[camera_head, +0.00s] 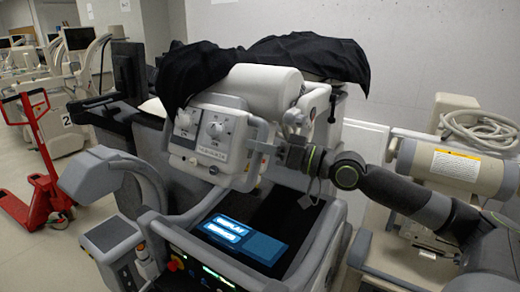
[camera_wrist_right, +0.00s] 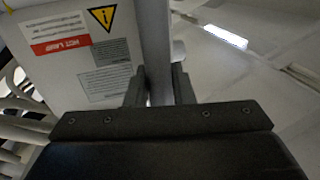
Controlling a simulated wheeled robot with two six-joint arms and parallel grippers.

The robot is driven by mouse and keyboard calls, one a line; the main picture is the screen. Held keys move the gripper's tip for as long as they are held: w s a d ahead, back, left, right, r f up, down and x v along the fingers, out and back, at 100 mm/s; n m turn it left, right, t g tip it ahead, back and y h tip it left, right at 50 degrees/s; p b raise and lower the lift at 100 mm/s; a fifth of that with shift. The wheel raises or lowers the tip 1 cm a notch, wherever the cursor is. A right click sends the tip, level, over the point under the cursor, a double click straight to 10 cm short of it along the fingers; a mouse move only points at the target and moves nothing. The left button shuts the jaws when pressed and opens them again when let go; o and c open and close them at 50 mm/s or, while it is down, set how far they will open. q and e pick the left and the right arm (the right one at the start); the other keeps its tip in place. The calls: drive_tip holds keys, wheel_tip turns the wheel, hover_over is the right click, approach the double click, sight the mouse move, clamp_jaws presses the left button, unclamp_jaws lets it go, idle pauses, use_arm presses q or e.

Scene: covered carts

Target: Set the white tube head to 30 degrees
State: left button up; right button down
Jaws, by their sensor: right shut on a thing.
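The white tube head (camera_head: 222,140) sits above the dark top of a cart, with knobs on its front face and a cylinder behind. Its front face looks slightly tilted; I cannot read its angle. My right gripper (camera_head: 283,152) is at the right side of the head, shut on the grey side handle (camera_head: 262,150). In the right wrist view, the fingers of my right gripper (camera_wrist_right: 160,85) close around a grey bar (camera_wrist_right: 157,45), beside a white housing with warning labels (camera_wrist_right: 85,50). My left gripper does not show.
Black cloth (camera_head: 200,70) drapes over the head's upper left, and more lies behind. The cart (camera_head: 325,240) has a lit blue display (camera_head: 245,238) below the head. A beige unit with a coiled hose (camera_head: 455,160) stands at right. A red pallet jack (camera_head: 40,180) stands at left.

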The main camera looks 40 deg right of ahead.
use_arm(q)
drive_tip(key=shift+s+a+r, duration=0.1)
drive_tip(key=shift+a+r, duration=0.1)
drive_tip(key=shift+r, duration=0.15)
use_arm(e)
drive_tip(key=shift+a+r+m, duration=0.1)
drive_tip(key=shift+r+m, duration=0.2)
drive_tip(key=shift+r, duration=0.2)
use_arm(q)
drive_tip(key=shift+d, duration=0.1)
use_arm(e)
drive_tip(key=c, duration=1.3)
unclamp_jaws()
drive_tip(key=shift+a+f, duration=0.1)
drive_tip(key=shift+a, duration=0.05)
